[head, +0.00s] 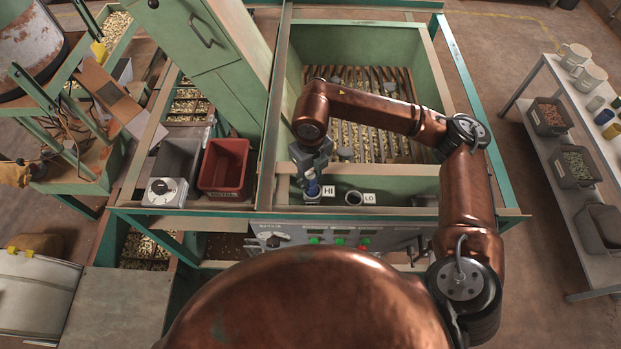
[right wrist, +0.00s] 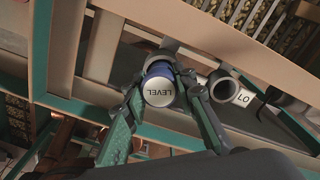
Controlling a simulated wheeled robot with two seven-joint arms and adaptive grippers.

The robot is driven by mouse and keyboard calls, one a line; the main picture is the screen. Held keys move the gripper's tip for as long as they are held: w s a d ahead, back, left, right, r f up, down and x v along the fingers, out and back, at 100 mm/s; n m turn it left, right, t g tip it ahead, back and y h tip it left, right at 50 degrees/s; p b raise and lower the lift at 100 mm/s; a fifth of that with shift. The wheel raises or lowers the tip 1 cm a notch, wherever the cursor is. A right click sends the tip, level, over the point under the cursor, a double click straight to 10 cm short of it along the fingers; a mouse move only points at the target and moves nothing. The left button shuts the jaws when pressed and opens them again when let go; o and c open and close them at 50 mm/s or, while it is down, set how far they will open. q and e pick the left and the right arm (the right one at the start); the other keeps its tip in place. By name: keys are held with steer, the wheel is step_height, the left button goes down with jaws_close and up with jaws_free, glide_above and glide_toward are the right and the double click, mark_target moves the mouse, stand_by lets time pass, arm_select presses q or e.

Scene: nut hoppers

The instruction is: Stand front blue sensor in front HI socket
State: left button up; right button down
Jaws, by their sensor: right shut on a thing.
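My right gripper (head: 313,172) is shut on the blue sensor (head: 313,188), directly at the HI socket (head: 312,199) by the HI label (head: 328,191). The sensor looks upright, with its lower end at the socket mouth; I cannot tell how deep it sits. In the right wrist view the sensor's white top (right wrist: 161,88), marked LEVEL, lies between the two fingers of the gripper (right wrist: 164,98), and its body hides the HI socket. The empty LO socket (head: 353,198) stands to the right, and also shows in the right wrist view (right wrist: 222,86). My left gripper is out of view.
The sockets sit on a ledge at the front of a green hopper (head: 440,92) with slatted bars. A control panel (head: 335,238) with buttons lies below. A red bin (head: 225,165) and a white dial box (head: 165,191) stand left. A shelf of containers (head: 545,85) is far right.

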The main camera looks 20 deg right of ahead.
steer(key=shift+f+b, duration=1.05)
steer(key=shift+f, duration=0.05)
stand_by(0.3)
steer(key=c, duration=1.9)
jaws_free()
steer(key=shift+r+p, duration=2.3)
steer(key=shift+r, duration=3.25)
steer(key=shift+s+f, duration=0.1)
